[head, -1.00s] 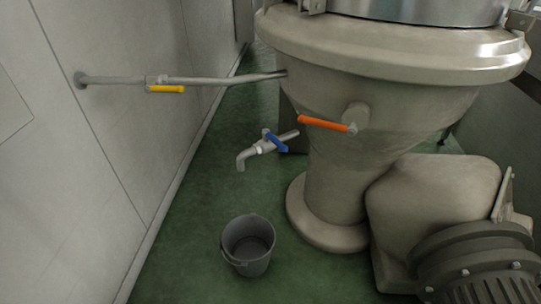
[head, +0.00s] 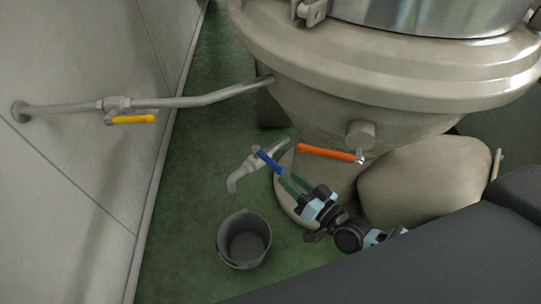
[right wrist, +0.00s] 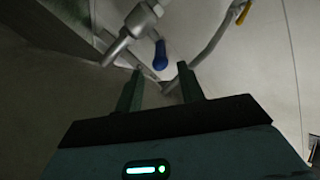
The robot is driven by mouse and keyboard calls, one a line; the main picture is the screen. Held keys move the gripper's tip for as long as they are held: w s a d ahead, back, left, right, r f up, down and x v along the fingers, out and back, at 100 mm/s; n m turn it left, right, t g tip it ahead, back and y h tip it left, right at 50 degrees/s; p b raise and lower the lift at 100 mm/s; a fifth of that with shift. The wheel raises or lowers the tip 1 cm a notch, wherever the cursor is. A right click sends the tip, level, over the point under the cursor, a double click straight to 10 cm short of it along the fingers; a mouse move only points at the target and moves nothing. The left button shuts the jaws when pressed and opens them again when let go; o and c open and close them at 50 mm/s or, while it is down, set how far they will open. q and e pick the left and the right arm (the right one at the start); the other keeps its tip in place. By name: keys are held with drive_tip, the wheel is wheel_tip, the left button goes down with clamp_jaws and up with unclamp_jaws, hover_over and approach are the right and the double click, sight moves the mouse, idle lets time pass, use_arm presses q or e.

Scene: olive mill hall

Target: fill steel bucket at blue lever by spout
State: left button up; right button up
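The grey steel bucket (head: 244,241) stands upright on the green floor, its inside dark; no liquid shows in it. The spout (head: 239,179) bends down above it in the picture; I cannot tell whether its mouth is right over the bucket. The blue lever (head: 269,161) sits on the spout's pipe, slanting. My right gripper (head: 290,182) is open and empty, its green fingers pointing at the lever from below right. In the right wrist view the blue lever (right wrist: 160,55) lies ahead of the gap between the fingers (right wrist: 159,84), apart from them. My left gripper is out of view.
An orange lever (head: 326,153) sticks out of the big vessel (head: 400,85) just above my right gripper. A yellow lever (head: 131,120) hangs on a wall pipe (head: 200,101) at left. Green floor is clear around the bucket.

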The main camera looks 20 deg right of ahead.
sight(279, 170)
drive_tip(key=shift+x, duration=3.85)
drive_tip(key=shift+c, duration=0.2)
clamp_jaws()
